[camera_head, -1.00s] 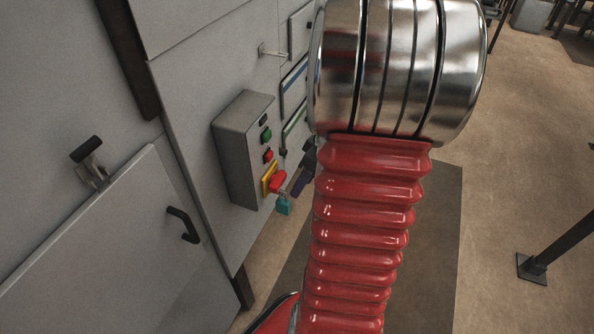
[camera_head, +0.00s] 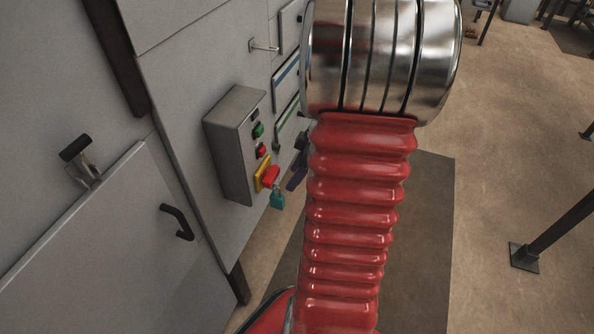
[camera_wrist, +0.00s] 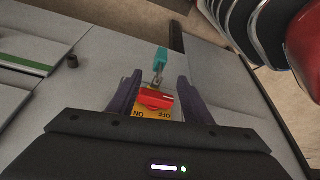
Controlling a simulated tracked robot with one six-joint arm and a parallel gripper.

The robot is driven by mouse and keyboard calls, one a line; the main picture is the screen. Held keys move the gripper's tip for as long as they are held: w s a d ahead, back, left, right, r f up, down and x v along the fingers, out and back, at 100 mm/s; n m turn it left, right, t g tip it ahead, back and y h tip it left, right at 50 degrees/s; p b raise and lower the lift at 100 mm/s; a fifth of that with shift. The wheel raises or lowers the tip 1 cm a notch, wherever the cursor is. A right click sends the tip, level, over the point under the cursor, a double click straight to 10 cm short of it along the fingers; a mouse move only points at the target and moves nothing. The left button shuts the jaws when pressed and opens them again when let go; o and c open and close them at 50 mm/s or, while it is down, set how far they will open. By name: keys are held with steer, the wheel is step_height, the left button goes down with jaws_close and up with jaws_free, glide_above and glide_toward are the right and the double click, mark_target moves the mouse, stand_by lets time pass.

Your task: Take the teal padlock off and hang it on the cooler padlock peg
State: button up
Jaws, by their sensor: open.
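The teal padlock (camera_head: 277,200) hangs from the hasp just below the red switch handle (camera_head: 270,176) on the grey control box. In the wrist view the teal padlock (camera_wrist: 161,56) lies just beyond the fingertips, its shackle leading back toward the red handle (camera_wrist: 155,99). My gripper (camera_wrist: 160,80) is open, with one purple finger on each side of the switch and nothing clamped. In the head view one purple finger (camera_head: 297,178) shows right of the handle; my arm hides the rest. A small metal peg (camera_head: 264,47) sticks out of the panel above the box; I cannot read its label.
The grey control box (camera_head: 232,150) juts from the machine panel, with green and red buttons above the yellow switch plate (camera_wrist: 158,112). A door with a black handle (camera_head: 178,222) is at lower left. Open floor (camera_head: 505,120) lies to the right.

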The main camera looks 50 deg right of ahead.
mark_target(281, 196)
steer(key=x, duration=1.2)
steer(key=shift+f, duration=0.35)
steer(key=shift+c, duration=0.4)
jaws_close()
